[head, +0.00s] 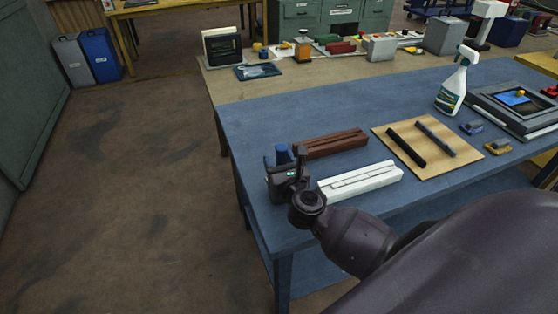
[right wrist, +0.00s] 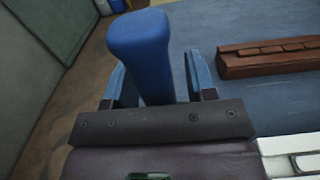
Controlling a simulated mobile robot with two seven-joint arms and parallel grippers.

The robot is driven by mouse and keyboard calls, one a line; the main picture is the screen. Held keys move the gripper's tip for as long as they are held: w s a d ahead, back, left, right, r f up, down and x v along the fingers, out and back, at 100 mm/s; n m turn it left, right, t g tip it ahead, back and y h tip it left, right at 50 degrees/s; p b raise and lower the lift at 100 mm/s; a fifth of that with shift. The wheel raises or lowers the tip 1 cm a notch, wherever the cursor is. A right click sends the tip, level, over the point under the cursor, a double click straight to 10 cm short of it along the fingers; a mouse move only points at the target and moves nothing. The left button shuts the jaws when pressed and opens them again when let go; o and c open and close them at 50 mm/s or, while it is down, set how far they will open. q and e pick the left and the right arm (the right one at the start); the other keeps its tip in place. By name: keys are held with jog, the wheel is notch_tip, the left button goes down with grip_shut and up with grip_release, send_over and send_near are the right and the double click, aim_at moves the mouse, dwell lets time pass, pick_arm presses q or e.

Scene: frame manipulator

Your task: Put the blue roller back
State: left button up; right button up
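The blue roller (head: 283,153) is at the left edge of the blue table, with its blue handle upright. In the right wrist view the handle (right wrist: 140,50) rises between the two finger pads of my right gripper. The fingers are spread, with a narrow gap visible on the handle's right side; contact on the left is unclear. In the head view my right gripper (head: 285,168) is low at the table's left edge and hides the roller's lower part. My left gripper is not in view.
A brown slotted block (head: 330,143) and a white slotted block (head: 360,182) lie just right of my right gripper. Further right are a wooden board (head: 440,165) with two dark bars, a spray bottle (head: 453,85) and small toy cars. Floor is open to the left.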

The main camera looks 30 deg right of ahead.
jog(key=shift+r, duration=0.2)
jog(key=shift+s+f, duration=0.1)
jog(key=shift+s, duration=0.2)
jog(key=v, duration=1.1)
jog(key=shift+s+b, duration=0.15)
jog(key=shift+b, duration=0.15)
